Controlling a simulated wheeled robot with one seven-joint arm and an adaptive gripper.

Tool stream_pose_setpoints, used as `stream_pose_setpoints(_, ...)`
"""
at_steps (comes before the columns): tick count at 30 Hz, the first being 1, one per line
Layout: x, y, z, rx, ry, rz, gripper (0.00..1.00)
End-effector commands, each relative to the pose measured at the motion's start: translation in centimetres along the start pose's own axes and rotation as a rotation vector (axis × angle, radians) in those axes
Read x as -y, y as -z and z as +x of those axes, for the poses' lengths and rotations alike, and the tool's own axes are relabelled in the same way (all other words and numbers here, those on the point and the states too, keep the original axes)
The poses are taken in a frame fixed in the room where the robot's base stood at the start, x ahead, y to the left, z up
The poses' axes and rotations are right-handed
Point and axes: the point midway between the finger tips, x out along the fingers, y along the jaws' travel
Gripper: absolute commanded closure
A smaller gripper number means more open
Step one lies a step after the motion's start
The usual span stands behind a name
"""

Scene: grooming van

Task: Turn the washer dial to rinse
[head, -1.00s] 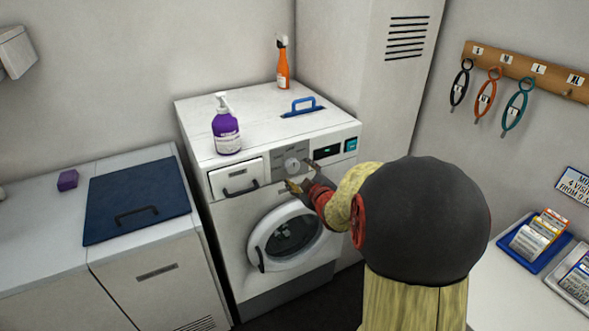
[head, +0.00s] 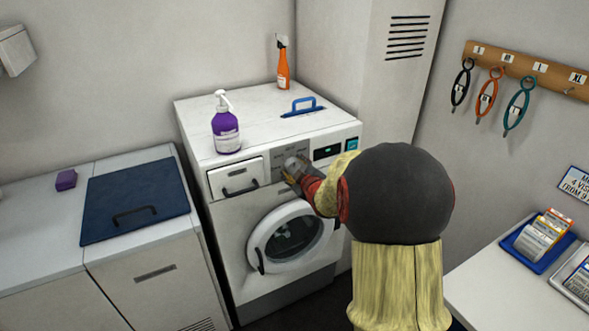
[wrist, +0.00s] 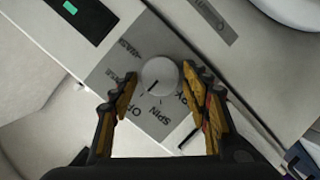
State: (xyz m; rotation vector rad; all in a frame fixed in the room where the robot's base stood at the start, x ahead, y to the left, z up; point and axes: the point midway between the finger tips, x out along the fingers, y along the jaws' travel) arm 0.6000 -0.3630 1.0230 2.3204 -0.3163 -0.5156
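The washer (head: 225,262) stands against the back wall, with a grey dial panel (head: 277,160) on its upper front. The round grey dial (wrist: 160,75) shows in the wrist view, with labels around it including WASH, OFF and SPIN. The RINSE label (wrist: 119,82) is partly hidden by my left finger. The dial's dark pointer mark points down-left, roughly toward OFF. My gripper (wrist: 161,85) is open, with one finger on each side of the dial and visible gaps. In the head view my gripper (head: 293,174) is at the panel and partly covers the dial.
A drawer (head: 236,177) is left of the panel, and a lit display (head: 327,152) right. The round door (head: 290,238) is below.

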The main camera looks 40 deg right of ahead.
Motion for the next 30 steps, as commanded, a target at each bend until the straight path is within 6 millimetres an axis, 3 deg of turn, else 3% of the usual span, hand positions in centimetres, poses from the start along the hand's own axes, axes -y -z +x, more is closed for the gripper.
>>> stream_pose_setpoints(16,0.02,-0.02,-0.01,0.0,0.0,0.0,0.86)
stream_pose_setpoints(30,-0.4,0.1,-0.14,-0.008,0.038,0.114,0.87)
